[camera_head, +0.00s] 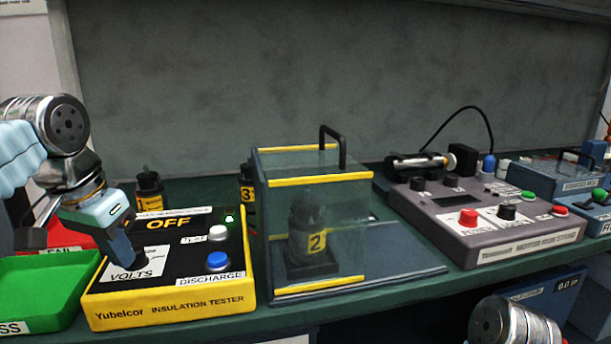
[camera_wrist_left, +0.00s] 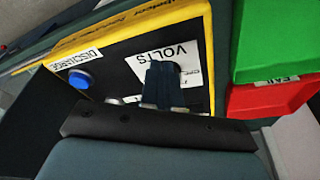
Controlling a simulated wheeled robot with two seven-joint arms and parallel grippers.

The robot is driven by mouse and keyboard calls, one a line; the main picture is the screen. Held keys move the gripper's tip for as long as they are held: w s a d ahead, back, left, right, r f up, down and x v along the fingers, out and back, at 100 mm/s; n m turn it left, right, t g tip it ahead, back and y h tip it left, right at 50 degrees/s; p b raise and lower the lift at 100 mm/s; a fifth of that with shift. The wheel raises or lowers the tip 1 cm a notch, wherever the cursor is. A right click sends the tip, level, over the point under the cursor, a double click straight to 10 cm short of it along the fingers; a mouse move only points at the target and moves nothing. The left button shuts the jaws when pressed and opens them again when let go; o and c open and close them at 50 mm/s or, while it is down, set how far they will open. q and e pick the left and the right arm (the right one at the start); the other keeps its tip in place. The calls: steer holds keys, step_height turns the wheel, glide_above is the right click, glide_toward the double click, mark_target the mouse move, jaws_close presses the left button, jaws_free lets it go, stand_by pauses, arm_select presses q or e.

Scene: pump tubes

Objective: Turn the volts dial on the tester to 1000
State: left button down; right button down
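The yellow-edged insulation tester (camera_head: 170,306) stands on the bench at left, with "OFF" in orange on its black display and a small green light lit. The white VOLTS label (camera_head: 133,274) is on its panel, partly covered by my left gripper (camera_head: 122,256). In the left wrist view the fingers (camera_wrist_left: 162,86) look close together against the VOLTS label (camera_wrist_left: 183,62). The dial itself is hidden behind them, so its setting and any grip on it cannot be told. My right gripper is out of view.
A blue DISCHARGE button (camera_head: 217,260) and a white TEST button (camera_head: 218,232) sit right of the gripper. A green tray (camera_head: 40,290) and a red tray (camera_head: 66,236) lie left. A clear yellow-edged box (camera_head: 318,190) holding pump "2" stands close on the right.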

arm_select(q)
steer(key=shift+a+f+p, duration=0.5)
steer(key=shift+a+p, duration=0.35)
steer(key=shift+w+a+f, duration=0.1)
steer(key=shift+w+a, duration=0.15)
steer(key=shift+a, duration=0.1)
steer(key=shift+w+a+r+p, duration=0.2)
steer(key=shift+r+p, duration=0.05)
steer(key=shift+p, duration=0.05)
steer(key=shift+r, duration=0.1)
steer(key=shift+s+a+r, duration=0.1)
steer(key=shift+s+a, duration=0.1)
steer(key=shift+s, duration=0.05)
steer(key=shift+r, duration=2.85)
